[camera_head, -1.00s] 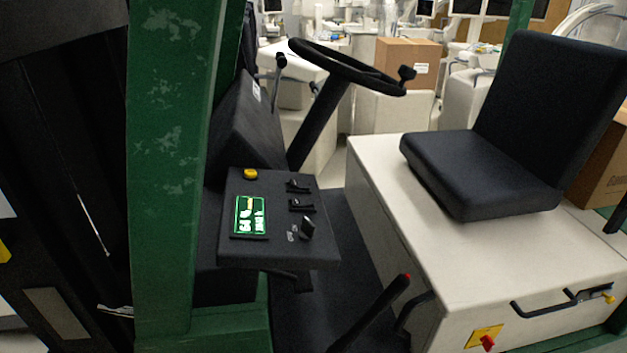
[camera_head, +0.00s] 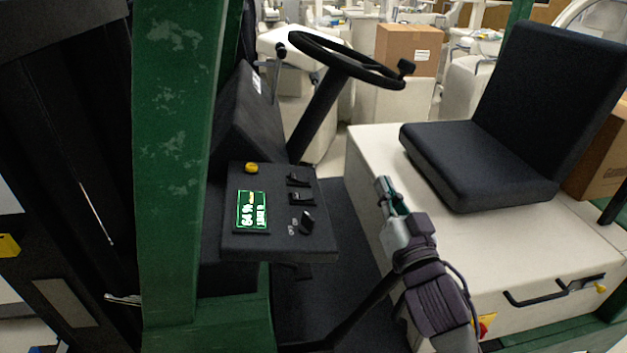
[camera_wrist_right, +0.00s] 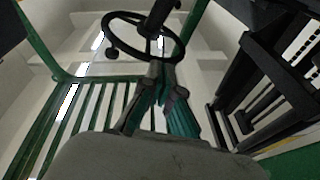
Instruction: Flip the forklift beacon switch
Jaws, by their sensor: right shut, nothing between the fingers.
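The forklift's black control panel (camera_head: 280,243) stands left of centre in the head view. It carries a lit green display (camera_head: 252,210), a yellow button (camera_head: 251,168), two black rocker switches (camera_head: 299,180) and a black key-like knob (camera_head: 307,222). I cannot read which switch is the beacon's. My right gripper (camera_head: 384,187) is to the right of the panel, in front of the cream seat base, apart from the switches. Its fingers, in the right wrist view (camera_wrist_right: 158,72), are shut with nothing between them. My left gripper is not in view.
A steering wheel (camera_head: 345,60) rises behind the panel. A green mast post (camera_head: 180,150) stands left of it. The black seat (camera_head: 480,165) sits on the cream base (camera_head: 480,245) at right.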

